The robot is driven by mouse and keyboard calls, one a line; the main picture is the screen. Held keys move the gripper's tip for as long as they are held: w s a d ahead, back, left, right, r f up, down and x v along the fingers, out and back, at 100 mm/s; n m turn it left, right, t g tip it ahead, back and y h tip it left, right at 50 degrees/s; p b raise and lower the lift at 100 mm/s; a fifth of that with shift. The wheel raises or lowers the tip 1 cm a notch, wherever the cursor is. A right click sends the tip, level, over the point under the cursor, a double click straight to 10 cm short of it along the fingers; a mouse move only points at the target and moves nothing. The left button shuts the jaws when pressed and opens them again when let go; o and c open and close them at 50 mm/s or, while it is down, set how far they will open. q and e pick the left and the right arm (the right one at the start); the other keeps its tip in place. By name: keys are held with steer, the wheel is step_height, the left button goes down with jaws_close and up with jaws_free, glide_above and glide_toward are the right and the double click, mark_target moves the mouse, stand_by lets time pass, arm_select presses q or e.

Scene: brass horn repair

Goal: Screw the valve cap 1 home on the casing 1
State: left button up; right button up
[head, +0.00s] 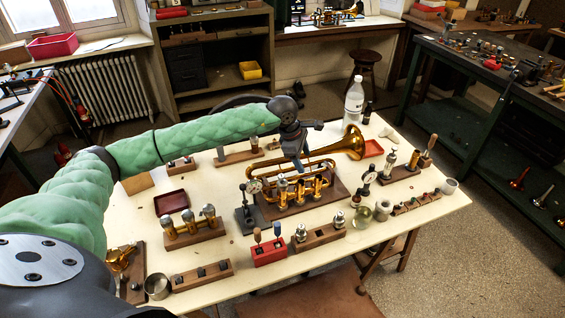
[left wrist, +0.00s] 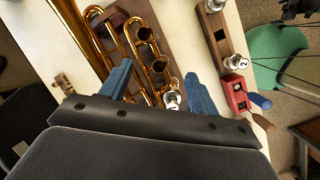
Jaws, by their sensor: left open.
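The brass horn (head: 330,165) lies on a dark wooden cradle (head: 340,200), its bell toward the back right. Its casings stand in a row; the two bare ones (left wrist: 162,66) show open mouths in the left wrist view. A silver valve cap (left wrist: 171,100) sits on the casing at the row's left end in the head view (head: 282,182); I cannot tell how far it is threaded. My left gripper (head: 298,166) is above the horn. In the left wrist view its blue fingers (left wrist: 158,72) are apart, with the capped casing between them, not visibly touching. My right gripper is not identifiable.
A wooden block (head: 320,238) in front holds two more silver caps. A red block (head: 269,252) with handled tools stands beside it. A dial gauge on a dark stand (head: 249,215) is close left of the horn. A bottle (head: 354,100) stands behind.

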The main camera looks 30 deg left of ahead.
mark_target(283, 176)
arm_select(q)
steer(key=s+a+y, duration=0.1)
steer(key=s+a+m+g+y, duration=0.1)
steer(key=a, duration=0.1)
steer(key=s+a+f+g+y, duration=0.1)
steer(key=s+a, duration=0.1)
steer(key=shift+m, duration=0.4)
steer(key=shift+a, duration=0.1)
steer(key=shift+f+p, duration=1.95)
steer(key=shift+f, duration=2)
arm_select(e)
steer(key=s+d+f, duration=0.1)
steer(key=s+f, duration=0.1)
steer(key=s, duration=0.4)
steer(key=shift+d+t, duration=0.3)
steer(key=shift+t, duration=0.1)
steer(key=shift+f, duration=0.1)
arm_select(q)
steer(key=c, duration=1.2)
steer(key=shift+m+b, duration=0.5)
steer(key=shift+m, duration=0.1)
arm_select(e)
steer(key=w, duration=0.3)
steer(key=shift+a+r, duration=0.2)
steer(key=shift+w, duration=0.15)
